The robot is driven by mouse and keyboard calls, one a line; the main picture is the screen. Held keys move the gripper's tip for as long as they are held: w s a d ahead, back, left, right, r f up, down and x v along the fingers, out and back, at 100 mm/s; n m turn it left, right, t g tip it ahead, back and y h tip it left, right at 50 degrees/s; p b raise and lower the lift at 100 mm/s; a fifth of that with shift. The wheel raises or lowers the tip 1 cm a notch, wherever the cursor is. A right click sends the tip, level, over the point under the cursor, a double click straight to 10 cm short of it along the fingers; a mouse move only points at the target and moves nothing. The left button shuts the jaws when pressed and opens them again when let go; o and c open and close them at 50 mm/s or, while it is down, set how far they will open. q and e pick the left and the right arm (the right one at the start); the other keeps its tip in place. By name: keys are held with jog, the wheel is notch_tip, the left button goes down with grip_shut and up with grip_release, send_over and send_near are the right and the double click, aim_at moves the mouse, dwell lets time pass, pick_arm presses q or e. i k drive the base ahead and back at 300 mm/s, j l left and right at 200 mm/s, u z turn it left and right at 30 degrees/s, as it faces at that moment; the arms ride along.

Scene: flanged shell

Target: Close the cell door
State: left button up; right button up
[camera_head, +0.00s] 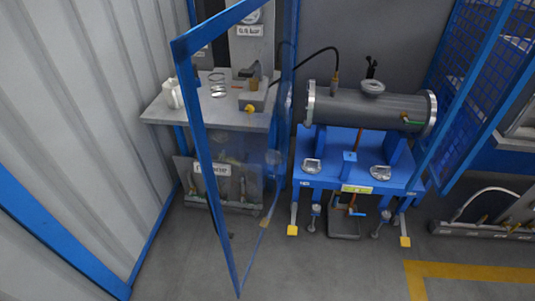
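A blue-framed door with a clear panel (202,150) stands open in the left middle of the head view. It is seen at a steep angle, its near edge toward me and its far edge beside the shell stand. A blue mesh panel (458,92) stands at the right; I cannot tell whether it is a second door leaf or a fixed fence. Neither of my grippers is in view.
A grey flanged shell (370,108) lies on a blue stand (336,178) behind the opening. A grey table (160,112) with a white mug and fittings is behind the door. The floor (330,270) in front is clear, with a yellow line (470,271) at right.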

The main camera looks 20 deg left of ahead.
aim_at(185, 46)
jog(key=j+z, duration=0.35)
jog(key=j, duration=0.55)
jog(key=j+z, duration=0.35)
jog(key=j, duration=0.55)
